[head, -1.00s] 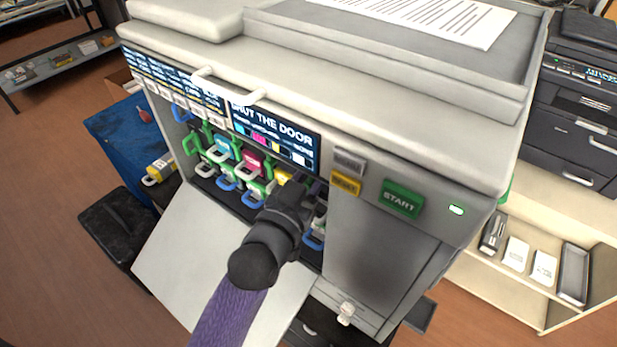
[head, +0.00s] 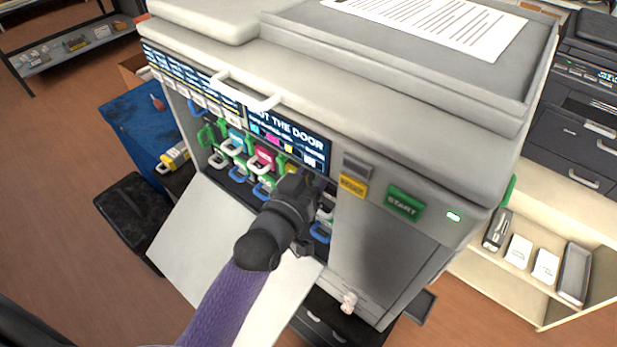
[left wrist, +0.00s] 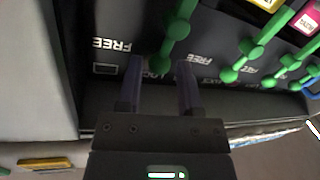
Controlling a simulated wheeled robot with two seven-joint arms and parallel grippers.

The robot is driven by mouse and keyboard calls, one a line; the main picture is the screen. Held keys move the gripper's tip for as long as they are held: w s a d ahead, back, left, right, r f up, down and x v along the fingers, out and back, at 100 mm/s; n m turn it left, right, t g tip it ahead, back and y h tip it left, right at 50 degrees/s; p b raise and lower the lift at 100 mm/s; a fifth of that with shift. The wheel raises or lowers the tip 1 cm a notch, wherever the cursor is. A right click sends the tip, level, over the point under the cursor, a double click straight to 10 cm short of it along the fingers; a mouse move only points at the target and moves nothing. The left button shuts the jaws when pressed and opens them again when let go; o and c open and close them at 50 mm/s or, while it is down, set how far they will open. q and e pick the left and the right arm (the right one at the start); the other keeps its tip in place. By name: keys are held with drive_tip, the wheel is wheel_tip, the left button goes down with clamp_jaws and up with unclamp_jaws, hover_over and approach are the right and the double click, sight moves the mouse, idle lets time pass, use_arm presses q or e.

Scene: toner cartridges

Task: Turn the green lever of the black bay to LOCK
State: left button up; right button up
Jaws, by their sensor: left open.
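My left gripper (head: 304,182) reaches into the open front of the grey printer, at the right end of the row of bays. In the left wrist view its two fingers (left wrist: 160,66) are apart. A green lever (left wrist: 176,38) hangs with its lower knob between or just beyond the fingertips; I cannot tell whether they touch it. FREE is printed on either side of this lever, and lettering partly hidden by the fingers, seemingly LOCK, is below it. In the head view my gripper hides this lever and most of the rightmost bay. My right gripper is out of view.
More green levers (left wrist: 243,52) stand beside it, with yellow (left wrist: 266,4) and magenta (left wrist: 309,18) cartridges behind. The printer's door (head: 195,235) is folded down. The screen (head: 288,140) reads SHUT THE DOOR. A green START button (head: 404,203) is to the right.

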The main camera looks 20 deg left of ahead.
use_arm(q)
drive_tip(key=s+a, duration=0.1)
drive_tip(key=s, duration=0.8)
drive_tip(key=shift+s+a+r, duration=0.25)
drive_tip(key=shift+s+a, duration=0.05)
